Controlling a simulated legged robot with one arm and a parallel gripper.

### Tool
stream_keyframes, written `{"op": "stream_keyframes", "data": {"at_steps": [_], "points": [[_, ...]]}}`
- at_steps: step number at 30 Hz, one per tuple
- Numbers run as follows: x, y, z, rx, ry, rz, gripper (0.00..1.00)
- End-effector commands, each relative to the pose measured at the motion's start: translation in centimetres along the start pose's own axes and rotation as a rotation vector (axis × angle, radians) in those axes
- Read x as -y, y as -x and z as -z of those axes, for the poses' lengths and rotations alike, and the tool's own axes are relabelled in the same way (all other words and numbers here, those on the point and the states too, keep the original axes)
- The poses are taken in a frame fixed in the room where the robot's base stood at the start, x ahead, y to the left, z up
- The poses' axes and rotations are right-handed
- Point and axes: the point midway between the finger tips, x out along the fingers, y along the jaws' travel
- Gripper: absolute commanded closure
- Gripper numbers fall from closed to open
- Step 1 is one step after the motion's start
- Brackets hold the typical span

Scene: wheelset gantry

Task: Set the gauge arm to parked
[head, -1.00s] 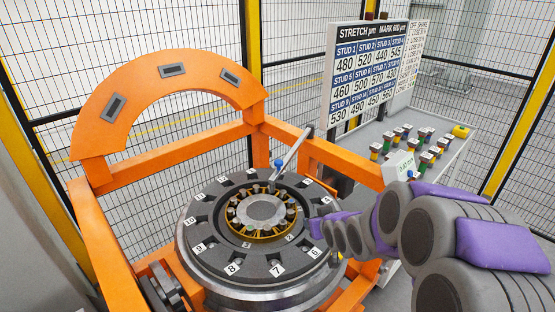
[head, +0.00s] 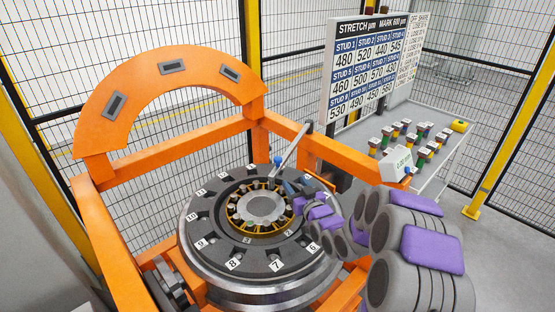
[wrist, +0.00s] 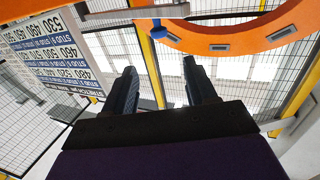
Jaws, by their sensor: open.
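The gauge arm (head: 293,146) is a grey rod on the orange frame, slanting down over the numbered wheel disc. It carries a blue knob (head: 278,160). In the wrist view, which is upside down, the blue knob (wrist: 156,32) shows beyond and between my fingers, near the top, with a pale bar above it. My gripper (head: 297,184) is just right of and below the knob in the head view, over the disc's edge. In the wrist view its two dark fingers (wrist: 159,72) are apart with nothing between them. The gripper is not touching the knob.
The orange frame (head: 180,148) with its arch (head: 160,80) stands behind the wheel disc (head: 205,240). A dark block on the frame is close behind my gripper. On the right are a bench (head: 445,150) with several coloured studs and a number board (head: 365,65). Mesh fencing encloses the area.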

Motion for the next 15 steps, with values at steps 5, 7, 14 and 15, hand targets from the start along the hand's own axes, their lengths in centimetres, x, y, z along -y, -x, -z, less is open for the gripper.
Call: {"op": "stream_keyframes", "data": {"at_steps": [5,7,14,15], "points": [[0.1,-2.6,0.0,-0.001,0.003,0.001,0.44],[0.1,-3.6,-0.1,-0.001,0.002,0.002,0.44],[0.1,-6.8,-0.1,0.0,0.004,0.001,0.44],[0.1,-7.4,0.0,-0.003,0.004,0.0,0.44]]}}
